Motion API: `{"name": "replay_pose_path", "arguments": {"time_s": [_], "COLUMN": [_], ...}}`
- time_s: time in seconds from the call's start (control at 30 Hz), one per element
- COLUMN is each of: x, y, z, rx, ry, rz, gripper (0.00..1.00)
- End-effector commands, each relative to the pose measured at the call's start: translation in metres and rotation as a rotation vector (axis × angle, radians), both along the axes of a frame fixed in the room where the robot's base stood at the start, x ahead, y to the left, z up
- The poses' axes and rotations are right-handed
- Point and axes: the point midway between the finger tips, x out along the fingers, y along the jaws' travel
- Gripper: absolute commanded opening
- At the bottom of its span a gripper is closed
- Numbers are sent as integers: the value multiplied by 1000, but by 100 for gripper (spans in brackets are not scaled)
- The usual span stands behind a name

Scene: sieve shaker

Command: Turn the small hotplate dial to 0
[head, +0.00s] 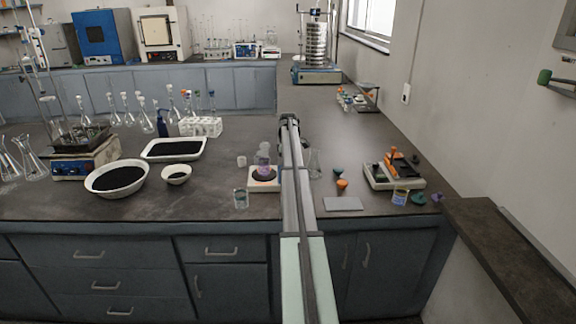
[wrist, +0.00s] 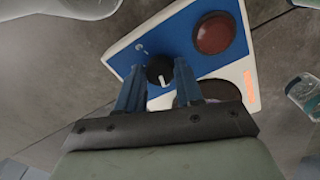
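The wrist view shows a blue panel with a white border, part of a small device, with a round black dial (wrist: 158,70) on it. The dial has a white pointer mark toward the fingers. My gripper (wrist: 158,75) has its two blue fingers apart, one on each side of the dial; the right one looks very near its edge, and contact is not clear. A dark red disc (wrist: 214,33) sits beside the dial. In the head view the small white hotplate (head: 264,186) carries a flask; my arm hides its right side, and the dial and gripper cannot be made out.
A glass beaker (head: 240,198) stands left of the hotplate; a glass vessel (wrist: 303,92) shows at right in the wrist view. A larger hotplate (head: 85,160), bowls (head: 117,178) and a black-filled tray (head: 173,149) lie to the left. A grey flat plate (head: 344,204) lies right of my arm.

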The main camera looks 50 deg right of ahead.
Motion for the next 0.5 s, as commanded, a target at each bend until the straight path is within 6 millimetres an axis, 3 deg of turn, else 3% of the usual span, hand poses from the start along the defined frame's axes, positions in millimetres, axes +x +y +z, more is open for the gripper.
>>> {"name": "replay_pose_path", "arguments": {"time_s": [0.23,0.5], "x": [0,0], "y": [0,0], "z": [0,1], "rx": [0,0], "ry": [0,0], "rz": [-2,-2], "gripper": [59,59]}}
